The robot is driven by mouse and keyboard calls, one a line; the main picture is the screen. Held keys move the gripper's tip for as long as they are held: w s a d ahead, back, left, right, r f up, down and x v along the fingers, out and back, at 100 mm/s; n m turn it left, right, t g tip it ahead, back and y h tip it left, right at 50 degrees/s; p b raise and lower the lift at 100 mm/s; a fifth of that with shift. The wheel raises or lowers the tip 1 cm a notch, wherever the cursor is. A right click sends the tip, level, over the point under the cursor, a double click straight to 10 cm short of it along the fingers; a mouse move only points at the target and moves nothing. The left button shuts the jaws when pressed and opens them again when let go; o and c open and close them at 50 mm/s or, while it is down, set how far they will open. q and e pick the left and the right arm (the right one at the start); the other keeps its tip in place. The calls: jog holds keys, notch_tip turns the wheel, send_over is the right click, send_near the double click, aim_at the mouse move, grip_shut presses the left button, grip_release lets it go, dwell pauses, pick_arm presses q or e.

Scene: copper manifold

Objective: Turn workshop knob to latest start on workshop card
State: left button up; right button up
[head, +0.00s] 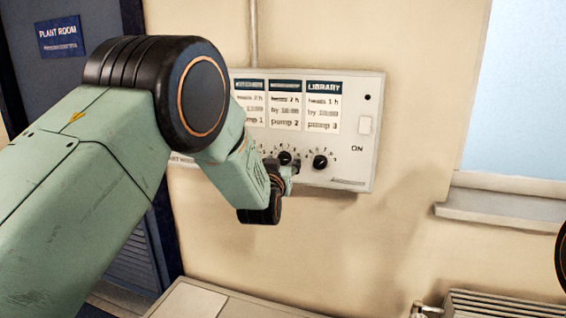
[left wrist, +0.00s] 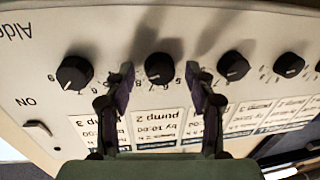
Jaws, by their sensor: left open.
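A pale control panel (head: 368,118) on the wall carries a row of black knobs under cards. The right card (head: 322,105) reads LIBRARY, pump 3; the middle card (head: 285,105) reads pump 2, its heading too small to read. I cannot tell which card is the workshop one. My left gripper (head: 283,165) is at the pump 2 knob (head: 286,157). In the left wrist view, upside down, the open fingers (left wrist: 159,78) stand either side of the pump 2 knob (left wrist: 159,66), with no clear contact. The pump 3 knob (head: 320,162) is beside it. My right gripper is not visible.
Other knobs (left wrist: 233,66) sit in the same row, close beside the fingers. A switch (head: 365,125) marked ON is at the panel's right. A window sill (head: 500,212) and a radiator (head: 505,303) are to the right. A blue PLANT ROOM sign (head: 61,36) is at left.

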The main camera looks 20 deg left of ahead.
pick_arm(q)
jog(key=shift+w+a+r, duration=0.1)
jog(key=shift+a, duration=0.05)
jog(key=shift+r, duration=0.1)
jog(key=shift+d, duration=0.2)
jog(key=shift+c, duration=0.3)
jog(key=c, duration=1.1)
